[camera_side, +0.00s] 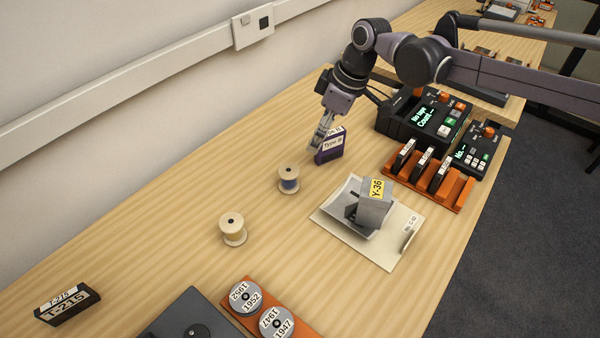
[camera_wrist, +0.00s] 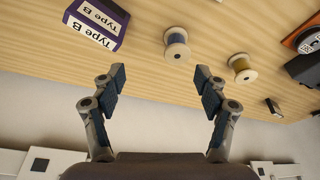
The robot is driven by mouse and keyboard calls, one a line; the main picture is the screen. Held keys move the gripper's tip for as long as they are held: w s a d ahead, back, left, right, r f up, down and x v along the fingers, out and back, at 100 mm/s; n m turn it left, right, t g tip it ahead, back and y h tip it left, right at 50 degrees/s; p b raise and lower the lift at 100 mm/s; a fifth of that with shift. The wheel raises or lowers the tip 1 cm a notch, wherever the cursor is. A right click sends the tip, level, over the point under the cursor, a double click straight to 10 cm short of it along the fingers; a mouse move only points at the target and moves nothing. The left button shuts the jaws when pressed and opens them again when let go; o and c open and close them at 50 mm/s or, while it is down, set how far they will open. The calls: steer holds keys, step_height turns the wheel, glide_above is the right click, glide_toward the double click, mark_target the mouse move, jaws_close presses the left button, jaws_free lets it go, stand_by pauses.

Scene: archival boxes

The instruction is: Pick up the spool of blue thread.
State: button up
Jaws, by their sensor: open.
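The spool of blue thread (camera_side: 289,180) stands upright on the wooden table, with pale flanges and blue thread between them. It also shows in the wrist view (camera_wrist: 177,46), beyond the fingers and roughly midway between them. My gripper (camera_side: 318,146) is above the table, close to the purple box and up and right of the blue spool in the side view. In the wrist view my gripper (camera_wrist: 158,84) has its two fingers spread wide, with nothing between them.
A purple "Type B" box (camera_side: 329,147) stands beside my gripper. A yellowish thread spool (camera_side: 233,230) stands left of the blue one. Table left of the spools is mostly clear.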

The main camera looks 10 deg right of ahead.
mark_target(292, 170)
steer(key=shift+n, duration=0.6)
steer(key=a+f, duration=0.2)
steer(key=f, duration=0.1)
steer(key=a+f, duration=0.1)
steer(key=f, duration=0.1)
steer(key=a+f, duration=0.2)
steer(key=f, duration=0.1)
steer(key=shift+a+f, duration=0.3)
steer(key=shift+s+x, duration=0.2)
steer(key=shift+x, duration=1.1)
steer(key=shift+s+x, duration=0.15)
steer(key=shift+x, duration=1.2)
steer(key=c, duration=1.2)
